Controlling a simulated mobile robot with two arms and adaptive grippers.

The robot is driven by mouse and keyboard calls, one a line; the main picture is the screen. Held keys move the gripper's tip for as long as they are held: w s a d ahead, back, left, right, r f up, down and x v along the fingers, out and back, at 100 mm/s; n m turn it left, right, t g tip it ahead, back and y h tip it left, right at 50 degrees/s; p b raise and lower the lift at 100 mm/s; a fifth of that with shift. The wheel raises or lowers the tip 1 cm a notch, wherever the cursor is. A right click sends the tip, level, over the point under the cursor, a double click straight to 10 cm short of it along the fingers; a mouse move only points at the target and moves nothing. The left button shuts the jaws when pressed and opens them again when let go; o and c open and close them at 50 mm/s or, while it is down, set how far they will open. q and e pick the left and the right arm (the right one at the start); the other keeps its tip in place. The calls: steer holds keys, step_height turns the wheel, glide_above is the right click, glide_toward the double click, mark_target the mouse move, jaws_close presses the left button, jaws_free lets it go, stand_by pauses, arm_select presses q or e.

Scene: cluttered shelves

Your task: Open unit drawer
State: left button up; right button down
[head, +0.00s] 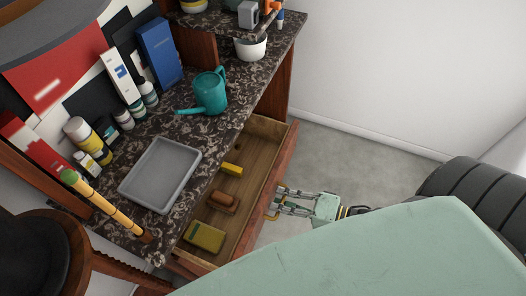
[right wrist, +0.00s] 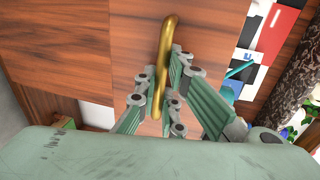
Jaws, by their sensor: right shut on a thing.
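The unit drawer (head: 246,180) is pulled out from under the dark speckled counter, and its inside shows. Its wooden front (right wrist: 75,35) fills much of the right wrist view. A brass handle (right wrist: 163,65) is fixed to that front and also shows in the head view (head: 271,208). My right gripper (head: 279,201) is at the drawer front with its fingers shut around the handle; in the right wrist view its fingers (right wrist: 165,85) stand on both sides of the handle. My left gripper is not in view.
In the drawer lie a yellow block (head: 232,169), a brown object (head: 223,201) and a yellow-green box (head: 204,236). On the counter stand a grey tray (head: 160,174), a teal watering can (head: 210,91) and several bottles. A dark chair (head: 40,255) is at lower left. Open floor (head: 350,160) lies right of the drawer.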

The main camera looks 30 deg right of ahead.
steer(key=f+v, duration=0.1)
steer(key=v, duration=0.5)
steer(key=shift+p, duration=0.35)
steer(key=shift+s, duration=0.15)
steer(key=c, duration=2.1)
jaws_free()
steer(key=v, duration=1.2)
